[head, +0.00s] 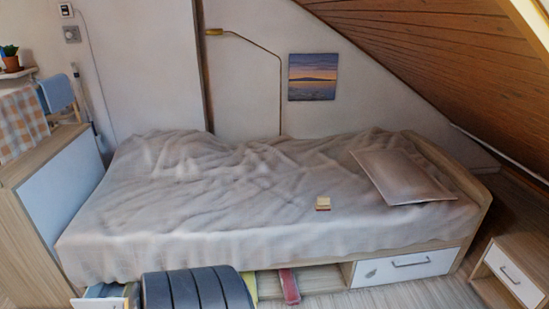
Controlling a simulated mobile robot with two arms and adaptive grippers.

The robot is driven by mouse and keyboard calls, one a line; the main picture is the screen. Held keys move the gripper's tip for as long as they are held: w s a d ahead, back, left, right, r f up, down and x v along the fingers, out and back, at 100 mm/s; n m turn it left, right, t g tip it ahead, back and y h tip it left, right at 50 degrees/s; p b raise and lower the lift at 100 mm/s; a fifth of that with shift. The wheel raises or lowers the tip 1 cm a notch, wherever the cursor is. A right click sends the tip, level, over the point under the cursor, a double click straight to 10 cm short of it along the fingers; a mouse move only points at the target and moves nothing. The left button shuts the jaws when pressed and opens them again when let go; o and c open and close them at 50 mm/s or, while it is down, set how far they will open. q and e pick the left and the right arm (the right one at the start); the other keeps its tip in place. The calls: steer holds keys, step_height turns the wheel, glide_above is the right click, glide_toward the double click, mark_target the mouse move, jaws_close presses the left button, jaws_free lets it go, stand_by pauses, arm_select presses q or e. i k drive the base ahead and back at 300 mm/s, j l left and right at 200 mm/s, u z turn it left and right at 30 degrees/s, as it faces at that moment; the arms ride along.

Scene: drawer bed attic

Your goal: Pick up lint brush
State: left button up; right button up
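No thing in the head view is clearly a lint brush. A long red object (289,286) lies in the low opening under the bed, near the bottom middle; it is too small to tell whether it is the brush. Neither of my grippers is in view.
The bed (230,230) has a rumpled grey cover and a pillow (402,176) at right. A white drawer (408,266) sits below. A dark ribbed object (197,289) blocks the front. A nightstand (513,273) stands right. The sloped ceiling (440,60) lowers rightward.

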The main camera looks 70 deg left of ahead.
mark_target(323, 204)
steer(key=u, duration=1.75)
